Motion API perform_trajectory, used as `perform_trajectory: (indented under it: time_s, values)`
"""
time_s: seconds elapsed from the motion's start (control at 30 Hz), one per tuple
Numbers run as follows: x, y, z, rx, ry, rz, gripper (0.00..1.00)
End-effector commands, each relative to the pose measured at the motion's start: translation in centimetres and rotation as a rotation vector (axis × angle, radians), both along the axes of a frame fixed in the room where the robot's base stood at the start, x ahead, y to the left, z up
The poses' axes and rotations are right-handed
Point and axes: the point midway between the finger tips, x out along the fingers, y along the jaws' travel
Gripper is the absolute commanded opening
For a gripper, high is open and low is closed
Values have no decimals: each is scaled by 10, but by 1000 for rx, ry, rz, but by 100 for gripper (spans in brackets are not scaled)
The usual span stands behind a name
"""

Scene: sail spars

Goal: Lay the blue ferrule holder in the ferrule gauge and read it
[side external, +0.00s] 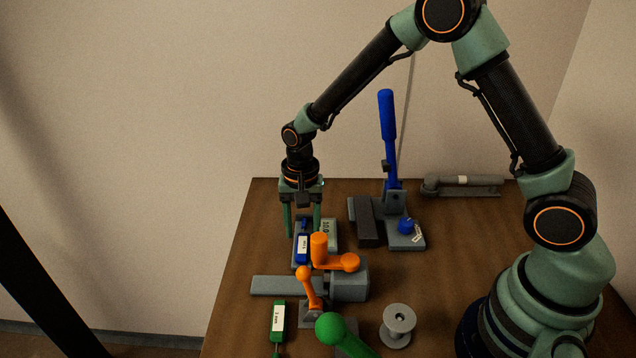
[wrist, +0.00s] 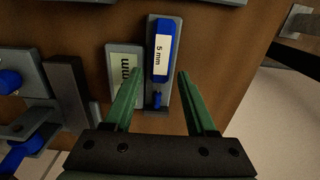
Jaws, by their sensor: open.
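The blue ferrule holder (side external: 302,249) has a white label and lies lengthwise in the grey ferrule gauge. In the wrist view the holder (wrist: 163,48) reads "5 mm" on its label and sits in the gauge's long grey bed (wrist: 176,24). The gauge's pale display (side external: 329,236) stands beside the bed; in the wrist view the display (wrist: 125,70) shows "mm", with the rest of its reading not legible. My gripper (side external: 303,234) is open and empty above the gauge. In the wrist view its green fingers (wrist: 160,73) stand apart on either side of the holder's lower end.
An orange-handled grey clamp (side external: 348,283) stands in front of the gauge. A labelled green holder (side external: 278,321), a green-knobbed tool (side external: 331,327) and a grey spool (side external: 398,325) are near the front. A tall blue-levered press (side external: 388,140) stands behind right.

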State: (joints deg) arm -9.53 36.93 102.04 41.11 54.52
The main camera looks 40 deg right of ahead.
Motion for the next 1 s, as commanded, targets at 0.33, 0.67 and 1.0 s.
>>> perform_trajectory:
  time_s: [0.33,0.67,1.0]
  values:
    - [0,0,33,1,-2,0,57]
    - [0,0,58,0,-1,0,57]
    - [0,0,61,0,-1,1,57]
